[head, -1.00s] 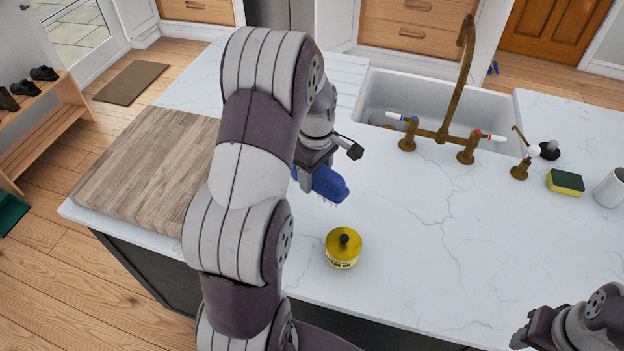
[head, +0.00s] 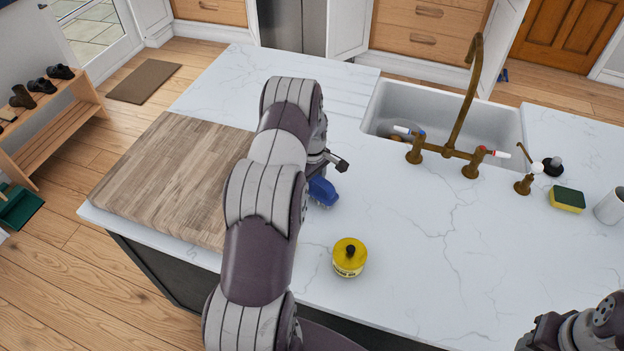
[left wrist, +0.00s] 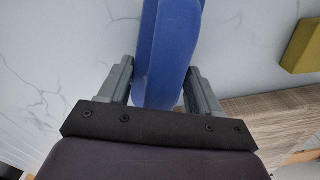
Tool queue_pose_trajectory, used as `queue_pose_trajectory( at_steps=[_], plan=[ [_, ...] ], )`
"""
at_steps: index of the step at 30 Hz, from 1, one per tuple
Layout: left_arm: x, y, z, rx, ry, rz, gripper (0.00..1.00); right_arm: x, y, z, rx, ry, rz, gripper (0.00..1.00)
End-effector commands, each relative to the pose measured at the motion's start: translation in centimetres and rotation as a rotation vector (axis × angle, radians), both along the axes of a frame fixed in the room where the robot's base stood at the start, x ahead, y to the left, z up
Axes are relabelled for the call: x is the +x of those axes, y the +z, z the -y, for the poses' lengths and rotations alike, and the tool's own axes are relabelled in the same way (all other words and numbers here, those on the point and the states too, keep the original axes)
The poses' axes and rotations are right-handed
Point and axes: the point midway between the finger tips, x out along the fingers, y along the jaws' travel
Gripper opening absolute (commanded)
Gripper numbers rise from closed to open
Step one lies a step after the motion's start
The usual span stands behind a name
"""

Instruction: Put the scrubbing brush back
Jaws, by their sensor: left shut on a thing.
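The blue scrubbing brush (head: 322,191) is near the middle of the head view, over the white counter right of the wooden board. My left gripper (head: 318,178) is shut on it, and my arm hides much of the gripper. In the left wrist view the brush (left wrist: 168,48) runs between the two grey fingers. I cannot tell whether its bristles touch the counter. My right gripper (head: 528,338) is at the bottom right, partly cut off, and its jaws do not show clearly.
A yellow tin (head: 349,258) stands near the front edge. A wooden board (head: 165,180) lies at the left. A sink (head: 455,104) with a brass tap (head: 465,100) is behind; a sponge (head: 567,199) and a white cup (head: 610,206) stand right. The counter's middle is clear.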

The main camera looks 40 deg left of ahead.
Motion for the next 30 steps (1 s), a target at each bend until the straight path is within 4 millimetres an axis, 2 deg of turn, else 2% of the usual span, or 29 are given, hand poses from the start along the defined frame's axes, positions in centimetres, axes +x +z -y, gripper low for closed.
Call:
queue_pose_trajectory(
  at_steps=[2, 3, 4, 5, 14, 17, 20, 24, 30],
  plan=[
    [0.0, -0.4, 0.0, 0.000, 0.000, 0.000, 0.35, 0.0, -0.4, 0.0, 0.000, 0.000, 0.000, 0.43],
    [0.0, -0.2, 0.0, 0.000, 0.000, 0.000, 0.76, 0.0, -0.2, 0.0, 0.000, 0.000, 0.000, 0.43],
    [0.0, -0.2, 0.0, 0.000, 0.000, 0.000, 0.86, 0.0, -0.2, 0.0, 0.000, 0.000, 0.000, 0.43],
    [0.0, -0.2, 0.0, 0.000, 0.000, 0.000, 0.89, 0.0, -0.2, 0.0, 0.000, 0.000, 0.000, 0.43],
    [0.0, 0.2, 0.0, 0.000, 0.000, 0.000, 0.89, 0.0, 0.2, 0.0, 0.000, 0.000, 0.000, 0.43],
    [0.1, 0.9, 0.0, 0.001, 0.000, 0.002, 0.89, 0.0, -0.6, 0.0, 0.000, 0.000, 0.000, 0.43],
    [0.1, 3.0, -0.1, 0.003, 0.000, 0.004, 0.89, 0.0, -1.6, 0.0, 0.000, 0.000, 0.000, 0.43],
    [0.1, 6.7, 0.0, 0.003, 0.000, 0.004, 0.89, 0.0, -3.0, 0.0, 0.000, 0.000, 0.000, 0.43],
    [0.0, 10.9, 0.0, 0.001, 0.000, 0.001, 0.89, 0.0, -3.9, 0.0, 0.000, 0.000, 0.000, 0.43]
  ],
)
